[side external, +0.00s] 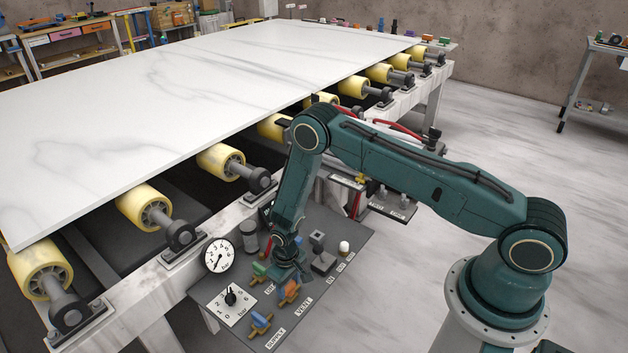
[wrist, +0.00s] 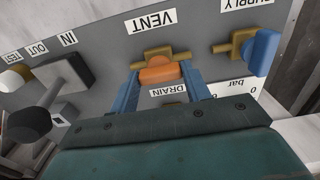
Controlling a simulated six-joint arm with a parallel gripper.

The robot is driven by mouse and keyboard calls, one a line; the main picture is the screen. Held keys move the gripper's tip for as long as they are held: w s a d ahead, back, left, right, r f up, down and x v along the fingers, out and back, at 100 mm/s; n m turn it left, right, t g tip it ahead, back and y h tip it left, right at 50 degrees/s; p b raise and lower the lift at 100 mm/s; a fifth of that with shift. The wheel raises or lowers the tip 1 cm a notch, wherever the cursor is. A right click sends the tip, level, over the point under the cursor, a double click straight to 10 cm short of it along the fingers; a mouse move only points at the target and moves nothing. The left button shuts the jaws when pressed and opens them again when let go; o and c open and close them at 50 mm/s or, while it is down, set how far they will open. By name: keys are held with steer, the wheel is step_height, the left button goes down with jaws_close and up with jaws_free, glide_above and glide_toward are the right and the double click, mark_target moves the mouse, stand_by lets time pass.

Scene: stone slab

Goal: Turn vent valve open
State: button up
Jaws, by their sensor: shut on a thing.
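The vent valve has an orange handle (wrist: 160,74) on a brass body (wrist: 158,53), beside the VENT label (wrist: 151,21). In the side view the orange handle (side external: 290,290) shows just below my gripper (side external: 287,277). In the wrist view the blue fingers of my gripper (wrist: 160,85) stand on either side of the orange handle, and the gripper is shut on it. Whether the handle lies along or across its pipe is hard to tell.
The blue-handled supply valve (wrist: 262,52) is close beside the vent valve. A DRAIN label (wrist: 168,91) and a green-handled valve (side external: 259,269) are on the other side. A gauge (side external: 219,256), a dial plate (side external: 230,299) and a grey lever (wrist: 45,112) share the panel.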

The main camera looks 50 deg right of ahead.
mark_target(289, 286)
stand_by(0.4)
steer(key=o, duration=1)
steer(key=shift+r, duration=0.1)
step_height(289, 286, up, 14)
stand_by(0.4)
